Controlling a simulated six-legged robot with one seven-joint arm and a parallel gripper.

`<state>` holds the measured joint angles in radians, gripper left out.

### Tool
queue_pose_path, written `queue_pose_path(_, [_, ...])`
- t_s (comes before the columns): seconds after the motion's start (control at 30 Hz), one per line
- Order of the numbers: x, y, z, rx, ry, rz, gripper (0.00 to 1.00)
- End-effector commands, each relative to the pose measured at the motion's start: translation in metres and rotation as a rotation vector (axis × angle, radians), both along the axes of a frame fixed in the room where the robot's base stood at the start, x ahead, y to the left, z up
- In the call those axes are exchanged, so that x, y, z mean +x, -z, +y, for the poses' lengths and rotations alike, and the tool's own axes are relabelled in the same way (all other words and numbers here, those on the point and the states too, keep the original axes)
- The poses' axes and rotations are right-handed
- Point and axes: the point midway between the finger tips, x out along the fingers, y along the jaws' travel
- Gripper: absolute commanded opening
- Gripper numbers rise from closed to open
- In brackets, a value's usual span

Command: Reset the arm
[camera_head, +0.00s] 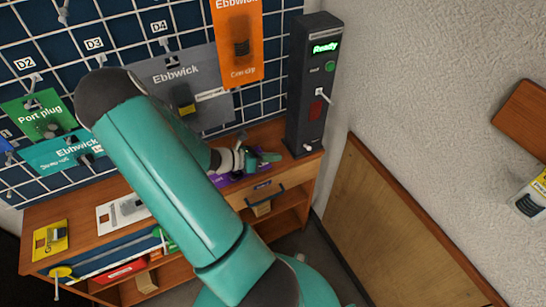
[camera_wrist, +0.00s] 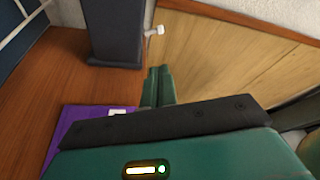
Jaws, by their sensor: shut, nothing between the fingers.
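My teal arm crosses the middle of the head camera view, in front of the bench and the pegboard. My gripper (camera_head: 262,157) is at the arm's far end, low over the right part of the wooden bench top. In the wrist view my gripper's fingers (camera_wrist: 159,85) are together with nothing between them. A purple card (camera_wrist: 70,132) lies on the bench near the gripper, partly hidden by it. The dark tester tower (camera_head: 310,85) stands at the bench's right end and shows a green "Ready" display. Its base (camera_wrist: 112,30) shows in the wrist view ahead of the fingers.
A pegboard (camera_head: 125,30) behind the bench holds hanging packages, including an orange one (camera_head: 240,60) and a grey one (camera_head: 160,75). A yellow card (camera_head: 50,240) and a white card (camera_head: 108,217) lie on the bench. A wood panel (camera_head: 400,240) stands at right.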

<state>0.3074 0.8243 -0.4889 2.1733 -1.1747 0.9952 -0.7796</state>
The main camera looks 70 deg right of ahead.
Motion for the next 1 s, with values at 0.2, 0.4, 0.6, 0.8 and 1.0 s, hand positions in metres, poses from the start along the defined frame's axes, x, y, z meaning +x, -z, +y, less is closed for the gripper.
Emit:
queue_pose_path(0.2, [-0.001, 0.0, 0.0, 0.001, -0.001, 0.0, 0.0])
queue_pose_path(0.4, [-0.002, 0.0, -0.001, 0.001, -0.001, 0.0, 0.0])
queue_pose_path(0.6, [0.007, -0.005, 0.006, -0.01, 0.011, -0.053, 0.0])
queue_pose_path(0.8, [0.044, -0.03, 0.045, -0.051, 0.096, -0.319, 0.0])
queue_pose_path(1.0, [0.086, -0.064, 0.1, -0.068, 0.215, -0.637, 0.0])
